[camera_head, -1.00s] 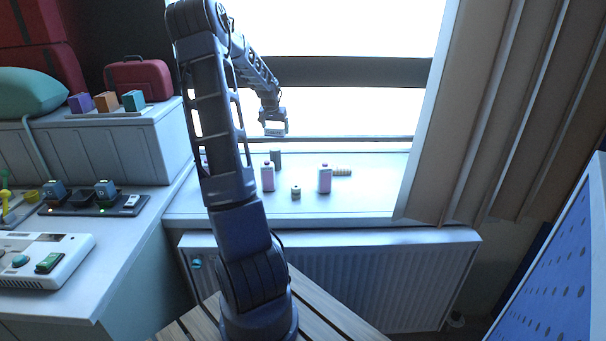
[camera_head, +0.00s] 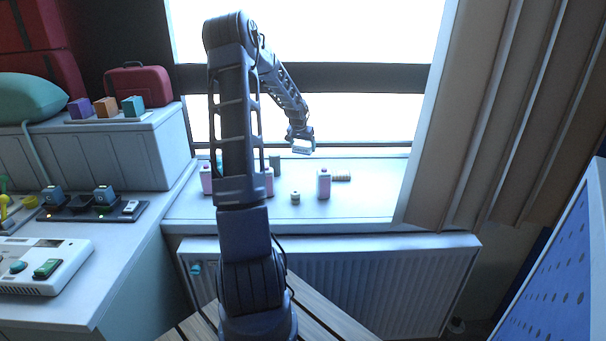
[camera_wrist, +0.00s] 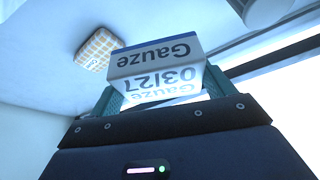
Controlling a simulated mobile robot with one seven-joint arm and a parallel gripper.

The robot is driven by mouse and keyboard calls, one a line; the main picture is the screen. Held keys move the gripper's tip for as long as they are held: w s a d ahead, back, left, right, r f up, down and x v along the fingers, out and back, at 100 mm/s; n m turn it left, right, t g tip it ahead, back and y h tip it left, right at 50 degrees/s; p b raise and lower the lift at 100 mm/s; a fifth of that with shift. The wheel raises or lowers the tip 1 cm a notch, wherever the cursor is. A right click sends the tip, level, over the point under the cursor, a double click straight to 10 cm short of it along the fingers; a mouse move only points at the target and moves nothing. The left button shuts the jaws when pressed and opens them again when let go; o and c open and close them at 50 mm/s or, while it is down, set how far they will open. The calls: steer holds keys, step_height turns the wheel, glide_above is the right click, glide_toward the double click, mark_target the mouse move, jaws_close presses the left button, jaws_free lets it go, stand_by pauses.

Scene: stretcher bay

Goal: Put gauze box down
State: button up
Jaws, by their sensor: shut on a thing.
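My gripper (camera_head: 302,146) is shut on the gauze box (camera_head: 302,151), above the windowsill (camera_head: 370,203) and behind the row of bottles in the head view. In the wrist view the white and blue gauze box (camera_wrist: 158,58) sits between the teal fingers of my gripper (camera_wrist: 162,90). Its print "Gauze" and "03/27" reads upside down there. Below the box lies the pale sill surface, with a gap that I cannot measure.
A pink bottle (camera_head: 324,184), a small jar (camera_head: 295,198), a dark cylinder (camera_head: 275,163) and a lying striped roll (camera_head: 341,176) stand on the sill. An orange-checked packet (camera_wrist: 97,48) shows in the wrist view. The sill's right part is clear up to the curtain (camera_head: 480,120).

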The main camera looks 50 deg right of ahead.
mark_target(304, 176)
step_height(304, 176, down, 14)
steer(key=shift+r, duration=0.15)
stand_by(0.4)
steer(key=o, duration=0.9)
steer(key=v, duration=1.2)
steer(key=shift+r, duration=0.1)
